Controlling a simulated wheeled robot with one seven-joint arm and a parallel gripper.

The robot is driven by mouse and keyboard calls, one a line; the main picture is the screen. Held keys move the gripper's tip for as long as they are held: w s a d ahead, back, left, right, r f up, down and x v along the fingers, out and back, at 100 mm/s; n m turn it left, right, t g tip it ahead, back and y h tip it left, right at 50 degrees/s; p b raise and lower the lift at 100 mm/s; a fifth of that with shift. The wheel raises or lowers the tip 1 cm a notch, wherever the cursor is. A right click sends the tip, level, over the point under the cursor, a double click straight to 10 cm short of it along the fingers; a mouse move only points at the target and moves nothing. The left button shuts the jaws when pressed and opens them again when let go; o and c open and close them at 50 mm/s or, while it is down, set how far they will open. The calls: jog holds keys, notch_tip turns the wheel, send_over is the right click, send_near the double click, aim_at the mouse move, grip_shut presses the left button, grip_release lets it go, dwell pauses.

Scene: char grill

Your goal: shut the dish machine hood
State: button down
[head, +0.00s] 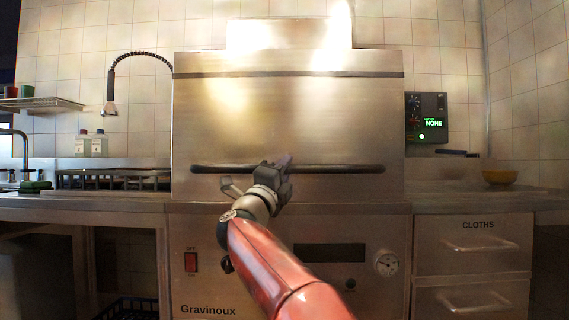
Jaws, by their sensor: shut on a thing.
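The dish machine hood (230,115) is a large brushed-metal box in the middle of the head view. Its lower edge is close to the top of the machine body (200,250), and I see no clear gap there. A dark horizontal handle bar (345,169) runs across the lower part of the hood. My gripper (283,163) is at the middle of the bar and shut on it. My gripper and wrist hide that part of the bar and some of the hood's lower edge.
A control box (426,117) with a green "NONE" display is on the wall at right. At left are a spray hose (111,75), bottles (91,144) and a rack (115,179).

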jog(key=shift+f, duration=0.4)
jog(key=c, duration=1.3)
grip_release()
jog(key=shift+o, duration=0.2)
jog(key=shift+r, duration=0.1)
jog(key=b+v, duration=0.1)
jog(key=v, duration=0.7)
jog(key=shift+b, duration=0.3)
